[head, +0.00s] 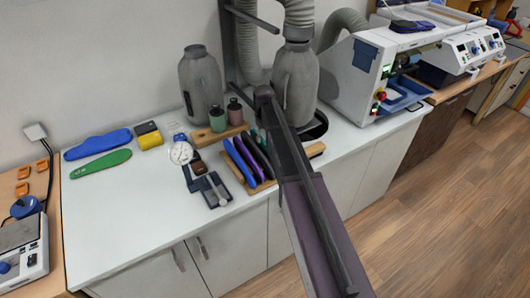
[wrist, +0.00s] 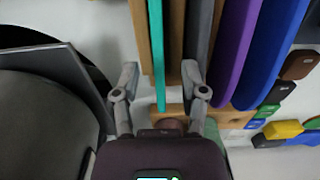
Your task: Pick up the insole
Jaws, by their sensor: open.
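Several insoles stand on edge in a wooden rack (head: 263,185) on the white counter. In the wrist view they are a thin teal insole (wrist: 157,40), a grey one (wrist: 198,35), a purple one (wrist: 235,45) and a blue one (wrist: 270,50). The blue one also shows in the head view (head: 238,163). My gripper (wrist: 160,75) is open, with a fingertip on each side of the teal insole's line. I cannot tell whether they touch it. In the head view my arm hides the gripper and part of the rack.
A blue insole (head: 98,143) and a green insole (head: 100,165) lie flat at the counter's left. A dial gauge (head: 181,153), a yellow block (head: 150,138) and small bottles (head: 217,118) stand near the rack. A grey cylinder (head: 201,85) stands behind. The counter's front left is clear.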

